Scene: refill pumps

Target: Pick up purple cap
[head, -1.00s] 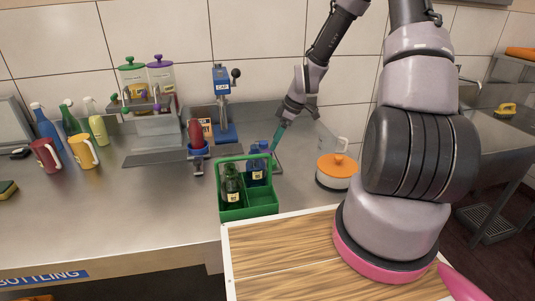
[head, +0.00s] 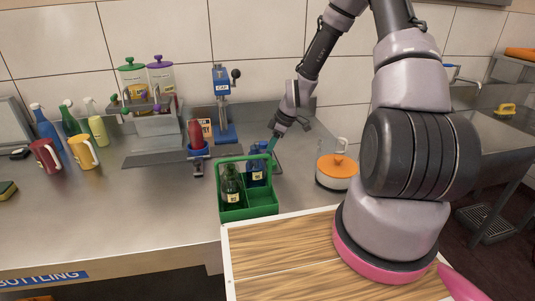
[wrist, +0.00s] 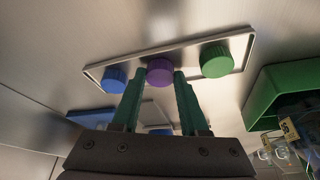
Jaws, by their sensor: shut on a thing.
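The purple cap (wrist: 159,71) sits between a blue cap (wrist: 115,79) and a green cap (wrist: 215,60) on a shallow metal tray (wrist: 243,47). My gripper (wrist: 159,75) has its two green fingers on either side of the purple cap, shut on it. The cap is still in line with its neighbours in the wrist view; I cannot tell whether it touches the tray. In the head view my gripper (head: 272,145) points down behind the green crate, and the caps are hidden there.
The green crate (head: 248,213) holding dark bottles stands close in front of my gripper. A blue press (head: 224,105) is at the back left. A white pot with an orange lid (head: 337,168) stands to the right. Spray bottles and mugs are far left.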

